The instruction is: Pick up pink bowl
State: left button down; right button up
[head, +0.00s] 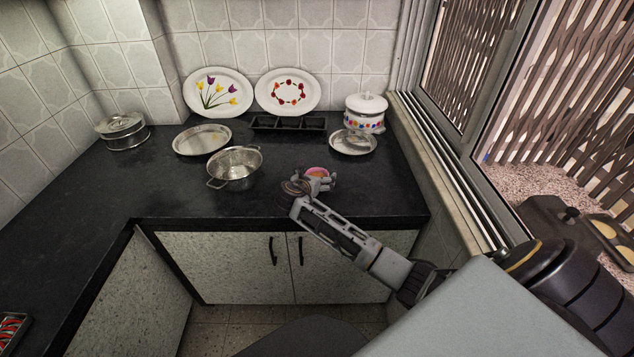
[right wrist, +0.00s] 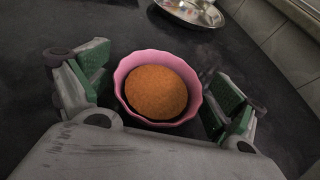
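The pink bowl (right wrist: 189,121) stands upright on the dark counter in the right wrist view, with a scalloped rim and something orange-brown and round inside it. In the head view the bowl (head: 317,172) is partly hidden behind my right gripper (head: 314,184). The right gripper's two fingers, with green inner pads, are spread wide on either side of the bowl in the right wrist view (right wrist: 160,98). A gap shows between each pad and the bowl. My left gripper is not in view.
A steel colander (head: 235,168) stands left of the bowl. Two steel plates (head: 202,139) (head: 353,142), a white lidded pot (head: 366,112), a black tray (head: 288,124) and a steel tin (head: 124,131) stand farther back. The counter's front edge is close to the gripper; a window is at right.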

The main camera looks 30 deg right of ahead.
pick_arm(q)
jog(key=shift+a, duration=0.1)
pick_arm(e)
jog(key=c, duration=1.1)
jog(key=shift+r, duration=0.1)
jog(key=shift+r, duration=0.85)
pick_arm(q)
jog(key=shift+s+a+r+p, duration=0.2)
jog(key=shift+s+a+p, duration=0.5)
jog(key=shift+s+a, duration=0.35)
pick_arm(e)
notch_tip(320, 180, up, 8)
jog(key=shift+r, duration=0.1)
